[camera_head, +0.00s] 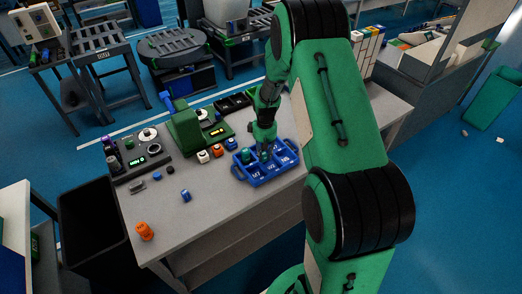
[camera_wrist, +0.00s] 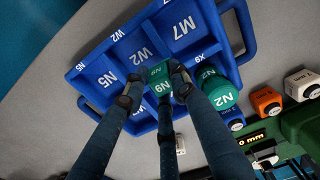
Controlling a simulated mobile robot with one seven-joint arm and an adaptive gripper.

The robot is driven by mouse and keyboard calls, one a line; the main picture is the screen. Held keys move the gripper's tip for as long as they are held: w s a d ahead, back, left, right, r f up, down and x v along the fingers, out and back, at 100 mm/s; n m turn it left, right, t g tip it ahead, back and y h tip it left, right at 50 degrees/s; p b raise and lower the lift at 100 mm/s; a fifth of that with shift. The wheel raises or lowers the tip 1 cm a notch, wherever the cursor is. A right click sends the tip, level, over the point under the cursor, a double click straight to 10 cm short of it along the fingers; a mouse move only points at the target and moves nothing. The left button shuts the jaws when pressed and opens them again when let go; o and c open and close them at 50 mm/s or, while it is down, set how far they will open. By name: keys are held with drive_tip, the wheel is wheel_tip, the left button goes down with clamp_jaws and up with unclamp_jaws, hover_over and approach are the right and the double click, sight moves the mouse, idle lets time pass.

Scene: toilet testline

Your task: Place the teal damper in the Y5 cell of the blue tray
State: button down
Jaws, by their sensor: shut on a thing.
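My gripper (camera_head: 264,150) reaches down over the blue tray (camera_head: 261,182) on the grey table. In the wrist view my gripper (camera_wrist: 155,88) is shut on a teal damper (camera_wrist: 160,73) with N9 on it. The damper is over or in the middle cell of the tray's row nearer the wrist; I cannot tell whether it touches the floor. The blue tray (camera_wrist: 98,49) shows cells marked N5, W2 and M7, all empty. Another teal damper (camera_wrist: 217,91), marked N2, stands in the right cell of the nearer row. No Y5 label is readable; my fingers hide part of that row.
A white cube (camera_head: 203,156) and an orange cube (camera_head: 217,150) stand left of the tray, by a green machine (camera_head: 186,130). A blue part (camera_head: 186,195) and an orange part (camera_head: 145,231) lie on the table's left side. A black bin (camera_head: 92,225) stands beside the table.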

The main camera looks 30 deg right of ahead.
drive_tip(key=w+d, duration=0.1)
drive_tip(key=w, duration=0.3)
drive_tip(key=w+d, duration=0.1)
drive_tip(key=w, duration=0.1)
drive_tip(key=shift+w+d+f+b, duration=0.3)
drive_tip(key=shift+w, duration=0.05)
drive_tip(key=shift+f, duration=0.1)
drive_tip(key=shift+f+b, duration=0.35)
drive_tip(key=shift+f, duration=1.35)
drive_tip(key=shift+f, duration=0.15)
drive_tip(key=c, duration=1.7)
unclamp_jaws()
drive_tip(key=shift+r+p, duration=0.9)
drive_tip(key=shift+r, duration=5.3)
